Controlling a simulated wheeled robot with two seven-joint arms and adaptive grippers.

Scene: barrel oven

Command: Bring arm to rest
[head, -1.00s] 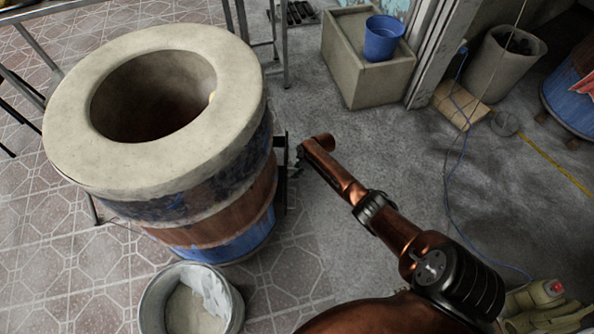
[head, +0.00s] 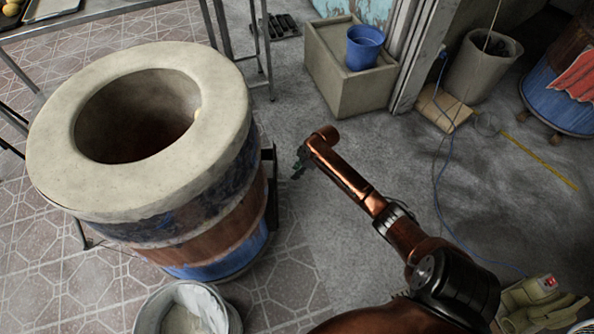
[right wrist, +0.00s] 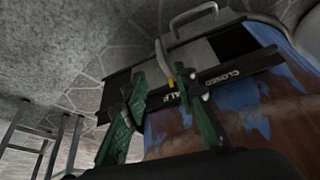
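The barrel oven (head: 235,110) stands at the left in the head view, with a thick pale round rim, an open dark mouth and a blue-and-brown painted body. My right gripper (head: 299,165) is just right of the oven's side, apart from it. In the right wrist view my right gripper (right wrist: 165,95) has its two green fingers spread with nothing held between them. Behind them is a dark metal bar (right wrist: 228,78) with the word "CLOSED", on the oven's side. A metal handle (right wrist: 193,18) shows above. My left gripper is not in view.
A bucket (head: 150,306) stands in front of the oven. A stone block (head: 342,85) carries a blue pot (head: 363,47) at the back. A grey bin (head: 478,68) and a blue barrel (head: 560,95) stand at the right. The floor around my right arm is mostly clear.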

